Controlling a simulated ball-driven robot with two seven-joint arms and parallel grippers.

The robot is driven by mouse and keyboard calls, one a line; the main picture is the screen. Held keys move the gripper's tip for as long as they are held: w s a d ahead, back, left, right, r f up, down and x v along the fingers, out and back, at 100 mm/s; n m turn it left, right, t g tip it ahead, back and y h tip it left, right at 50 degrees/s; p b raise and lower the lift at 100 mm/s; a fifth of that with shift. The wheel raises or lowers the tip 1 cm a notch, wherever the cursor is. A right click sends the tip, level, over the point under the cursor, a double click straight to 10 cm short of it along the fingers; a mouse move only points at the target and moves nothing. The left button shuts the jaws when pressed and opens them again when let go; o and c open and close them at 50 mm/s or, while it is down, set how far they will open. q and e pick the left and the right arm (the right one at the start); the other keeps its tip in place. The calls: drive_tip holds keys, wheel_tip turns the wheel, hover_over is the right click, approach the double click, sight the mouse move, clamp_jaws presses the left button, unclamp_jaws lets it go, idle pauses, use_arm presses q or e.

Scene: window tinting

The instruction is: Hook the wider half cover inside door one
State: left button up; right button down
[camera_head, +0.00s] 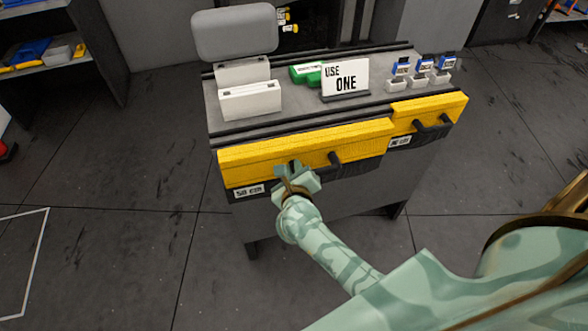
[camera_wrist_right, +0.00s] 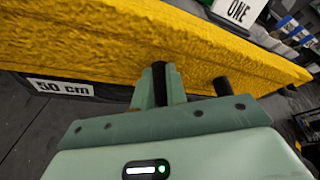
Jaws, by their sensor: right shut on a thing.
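The wider half cover (camera_head: 350,139) is a long yellow textured piece along the front of a grey bench, above a "50 cm" label (camera_head: 249,190). It has black handles on its front. My right gripper (camera_head: 294,176) is shut on its left black handle; the fingers hide most of that handle. The right wrist view shows the fingers (camera_wrist_right: 161,88) closed around the black part, close against the yellow cover (camera_wrist_right: 110,45). A narrower yellow half cover (camera_head: 430,106) sits to the right, with a smaller label I cannot read surely. My left gripper and door one are not recognisable in view.
On the grey bench (camera_head: 225,125) stand a "USE ONE" sign (camera_head: 346,78), a green box (camera_head: 306,73), white holders (camera_head: 250,99) and several small blue-and-white items (camera_head: 423,66). A dark shelf (camera_head: 45,60) stands at the left.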

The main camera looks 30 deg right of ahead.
sight(294, 151)
wheel_tip(294, 151, up, 8)
drive_tip(key=p, duration=0.5)
drive_tip(key=shift+f, duration=0.25)
drive_tip(key=shift+w+f, duration=0.1)
drive_tip(key=shift+f, duration=0.15)
idle(0.5)
